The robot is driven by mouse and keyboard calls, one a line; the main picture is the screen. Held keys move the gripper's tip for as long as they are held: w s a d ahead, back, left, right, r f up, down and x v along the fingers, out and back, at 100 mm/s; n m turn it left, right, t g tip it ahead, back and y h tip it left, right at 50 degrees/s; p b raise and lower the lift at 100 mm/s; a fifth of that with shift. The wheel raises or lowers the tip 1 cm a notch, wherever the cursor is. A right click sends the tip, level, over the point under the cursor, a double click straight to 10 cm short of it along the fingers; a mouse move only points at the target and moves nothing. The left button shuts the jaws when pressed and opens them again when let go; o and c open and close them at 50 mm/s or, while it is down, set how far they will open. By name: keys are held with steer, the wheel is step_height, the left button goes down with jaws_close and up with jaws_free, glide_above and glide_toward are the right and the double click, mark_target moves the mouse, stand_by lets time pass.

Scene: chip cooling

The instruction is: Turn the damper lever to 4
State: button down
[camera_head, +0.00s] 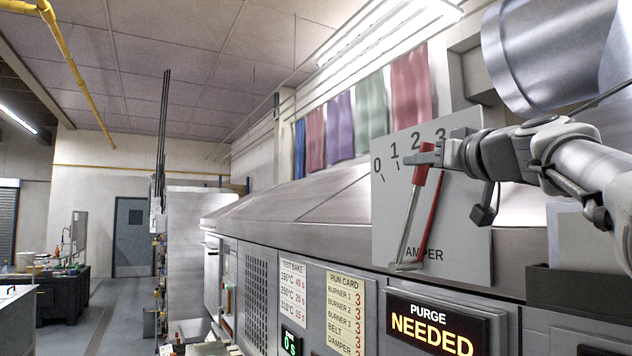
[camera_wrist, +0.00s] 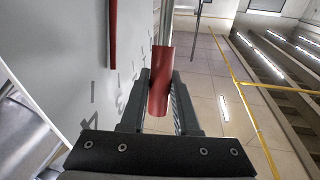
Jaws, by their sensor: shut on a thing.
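The damper plate (camera_head: 385,215) is a grey panel on the oven's sloped front, with 0, 1, 2 and 3 showing along its top. A 4 shows on the plate in the wrist view (camera_wrist: 90,122); my gripper and arm cover that side in the head view. The damper lever is a silver rod (camera_head: 409,222) with a red grip (camera_head: 421,174), leaning up toward the 2. My gripper (camera_head: 430,160) is shut on the red grip, which also shows between the fingers in the wrist view (camera_wrist: 159,80).
A thin red bar (camera_head: 432,220) stands on the plate, right of the lever. Below are a run card (camera_head: 345,310), a test bake card (camera_head: 293,285) and a lit "PURGE NEEDED" sign (camera_head: 432,325). Coloured cloth-like strips (camera_head: 372,105) hang behind. The aisle at left has clear floor.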

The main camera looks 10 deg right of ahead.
steer(key=shift+s+d+f+t+b, duration=0.3)
steer(key=shift+s+f+t+b, duration=0.25)
steer(key=shift+b, duration=1.35)
steer(key=shift+s+d+f+t+b, duration=0.3)
steer(key=shift+s+b, duration=0.4)
steer(key=shift+b, duration=1.2)
steer(key=c, duration=0.7)
jaws_free()
steer(key=shift+s, duration=0.15)
steer(key=shift+o, duration=0.2)
steer(key=b+v, duration=0.4)
steer(key=v, duration=1.3)
steer(key=shift+f, duration=0.2)
steer(key=shift+s+d, duration=0.1)
